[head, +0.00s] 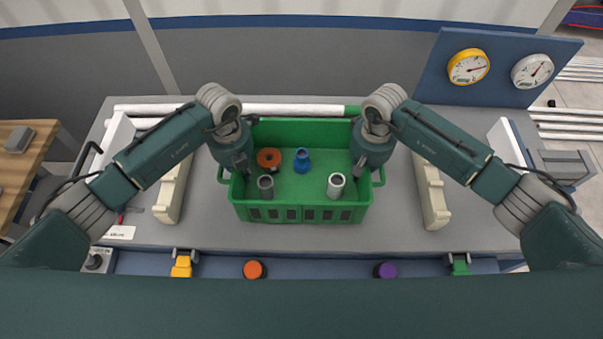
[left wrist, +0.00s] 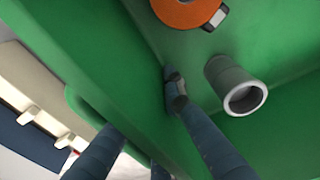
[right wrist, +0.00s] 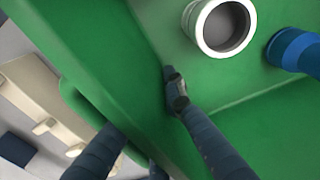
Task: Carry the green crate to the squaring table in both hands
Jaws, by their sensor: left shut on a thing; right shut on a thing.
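The green crate (head: 300,214) is on or just above the grey table (head: 400,228) in the middle of the head view; I cannot tell if it touches. It holds a dark grey pipe (head: 265,186), a white pipe (head: 336,184), a blue fitting (head: 301,161) and an orange ring (head: 268,158). My left gripper (head: 240,172) is shut on the crate's left wall. My right gripper (head: 362,172) is shut on its right wall. In the left wrist view one finger (left wrist: 176,92) is inside the wall; the right wrist view shows the same (right wrist: 176,88).
Cream rests (head: 172,188) and (head: 431,192) stand left and right of the crate. A long white pipe (head: 290,109) with a green end lies behind it. A panel with two gauges (head: 468,67) stands back right. Orange (head: 254,270) and purple (head: 386,270) knobs line the front edge.

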